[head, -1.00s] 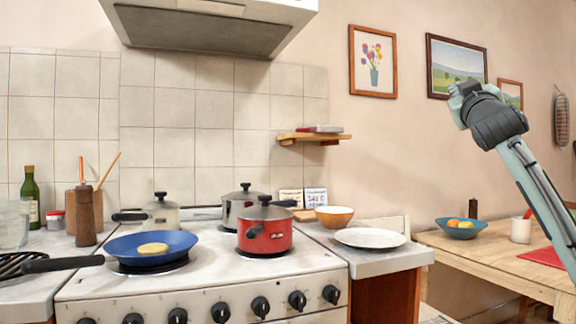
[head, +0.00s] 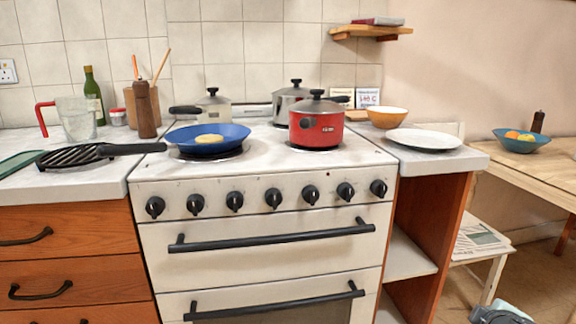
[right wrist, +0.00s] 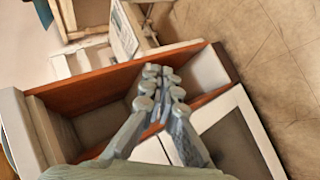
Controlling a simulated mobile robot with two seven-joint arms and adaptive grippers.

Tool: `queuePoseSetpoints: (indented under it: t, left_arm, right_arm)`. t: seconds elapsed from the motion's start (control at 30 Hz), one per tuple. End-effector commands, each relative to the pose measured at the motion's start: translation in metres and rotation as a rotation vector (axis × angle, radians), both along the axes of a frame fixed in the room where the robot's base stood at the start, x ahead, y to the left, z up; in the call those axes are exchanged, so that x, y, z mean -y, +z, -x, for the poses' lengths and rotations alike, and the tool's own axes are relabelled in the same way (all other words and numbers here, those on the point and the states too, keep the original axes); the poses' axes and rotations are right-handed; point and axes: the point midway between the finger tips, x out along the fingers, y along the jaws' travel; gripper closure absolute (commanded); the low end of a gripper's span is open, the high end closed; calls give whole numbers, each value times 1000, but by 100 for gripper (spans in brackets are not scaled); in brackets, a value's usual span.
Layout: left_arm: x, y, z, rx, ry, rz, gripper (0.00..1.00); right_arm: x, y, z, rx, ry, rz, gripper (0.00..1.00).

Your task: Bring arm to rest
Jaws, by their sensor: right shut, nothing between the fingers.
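My right gripper (right wrist: 160,78) shows in the right wrist view, with its fingers together and nothing between them. It is in front of the orange-brown open shelf unit (right wrist: 95,88) beside the stove, apart from it as far as I can tell. In the head view only a small grey-green piece of my right arm (head: 500,314) shows at the bottom right edge. My left gripper is in neither view.
The white stove (head: 270,215) holds a blue pan (head: 180,138) with a yellow patty, a red pot (head: 318,130) and other pots. A white plate (head: 424,139) lies on the right counter. A white stool (head: 478,243) stands on the floor beyond it.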

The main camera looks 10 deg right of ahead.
Motion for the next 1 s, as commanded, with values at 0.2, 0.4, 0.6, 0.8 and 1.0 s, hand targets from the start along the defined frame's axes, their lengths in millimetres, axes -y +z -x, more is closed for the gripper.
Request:
queuePoseSetpoints:
  t: [0.2,0.4,0.6,0.8,1.0]
  left_arm:
    - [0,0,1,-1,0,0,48]
    - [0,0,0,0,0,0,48]
    - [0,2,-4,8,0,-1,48]
    - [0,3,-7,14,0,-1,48]
    - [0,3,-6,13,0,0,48]
  right_arm:
    - [-12,-46,69,-180,6,12,100]
    - [-31,-75,106,-241,-34,-68,100]
    - [-66,-104,123,-239,-109,-228,100]
    - [-110,-129,139,-235,-194,-404,100]
    - [-158,-147,150,-231,-275,-575,100]
